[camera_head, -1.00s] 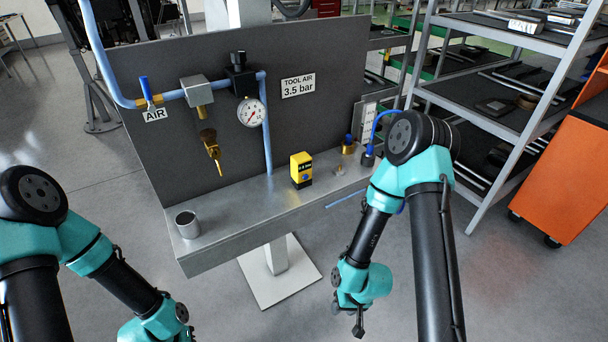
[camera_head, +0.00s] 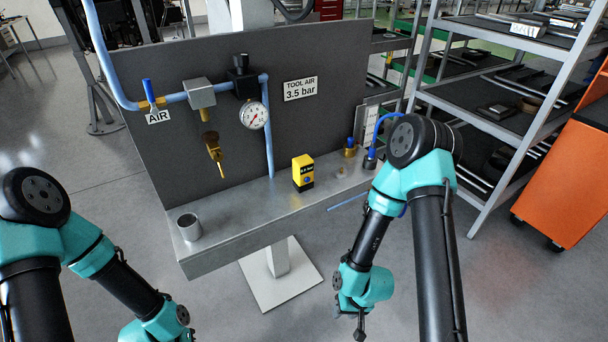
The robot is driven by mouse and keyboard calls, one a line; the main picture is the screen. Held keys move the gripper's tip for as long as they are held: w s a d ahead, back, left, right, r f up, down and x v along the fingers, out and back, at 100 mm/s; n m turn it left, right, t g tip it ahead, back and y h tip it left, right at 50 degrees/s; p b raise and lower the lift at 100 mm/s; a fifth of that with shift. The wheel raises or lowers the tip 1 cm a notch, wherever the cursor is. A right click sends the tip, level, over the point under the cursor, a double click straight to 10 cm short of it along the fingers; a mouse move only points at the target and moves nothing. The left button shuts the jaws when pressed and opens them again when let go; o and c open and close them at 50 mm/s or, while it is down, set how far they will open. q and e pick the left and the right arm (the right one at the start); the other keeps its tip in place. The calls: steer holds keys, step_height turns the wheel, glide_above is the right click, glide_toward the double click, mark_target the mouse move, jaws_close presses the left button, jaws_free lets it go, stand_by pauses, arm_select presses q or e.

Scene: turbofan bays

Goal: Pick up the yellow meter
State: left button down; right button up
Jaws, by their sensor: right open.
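The yellow meter (camera_head: 303,170) is a small block with a dark band low on its front. It stands upright on the grey metal ledge (camera_head: 240,211) below the dark panel, right of the blue vertical pipe. My right gripper (camera_head: 359,330) hangs in front of and below the ledge, to the right of the meter and well apart from it. It is small in the view, open and empty. My left arm comes in at the lower left, and its gripper is cut off below the bottom edge.
A grey metal cup (camera_head: 189,227) stands at the ledge's left end. Brass fittings (camera_head: 350,148) and a blue hose stand at its right end. Shelving (camera_head: 490,110) is at the right.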

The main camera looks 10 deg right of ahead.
arm_select(q)
steer(key=shift+c, duration=0.4)
jaws_free()
stand_by(0.4)
steer(key=shift+w, duration=0.1)
